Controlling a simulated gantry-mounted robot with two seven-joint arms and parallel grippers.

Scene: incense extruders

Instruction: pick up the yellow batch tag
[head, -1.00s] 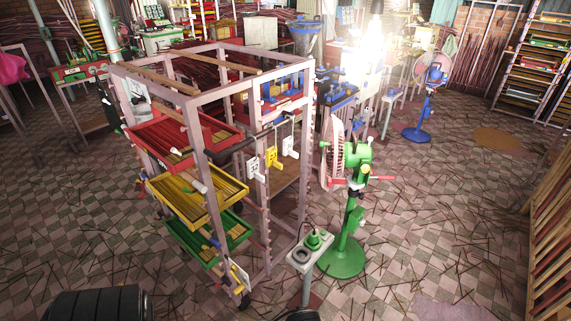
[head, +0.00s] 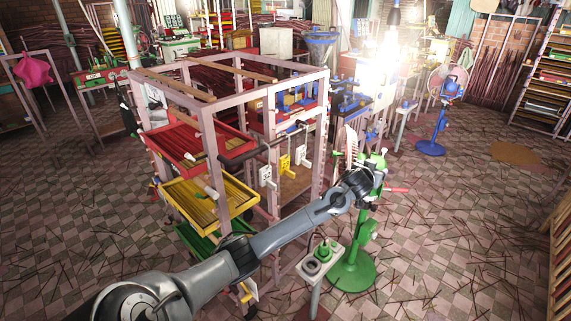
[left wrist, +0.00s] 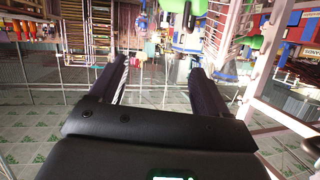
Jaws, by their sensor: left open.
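The yellow batch tag (head: 285,165) hangs from a bar on the near right side of the pink-framed rack. A white tag (head: 265,176) hangs to its left and another white tag (head: 302,155) to its right. My left arm reaches in from the lower left, below the tags, and its wrist ends right of them, by the green fan. In the left wrist view my left gripper (left wrist: 158,66) is open, with nothing between its fingers. I cannot make out the yellow tag in that view. My right gripper is not in view.
The rack (head: 208,135) holds red, yellow and green trays. A green stand fan (head: 362,240) stands right of the rack, partly behind my wrist. A small stand (head: 323,262) with a green-topped item is below. The tiled floor at right carries scattered sticks.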

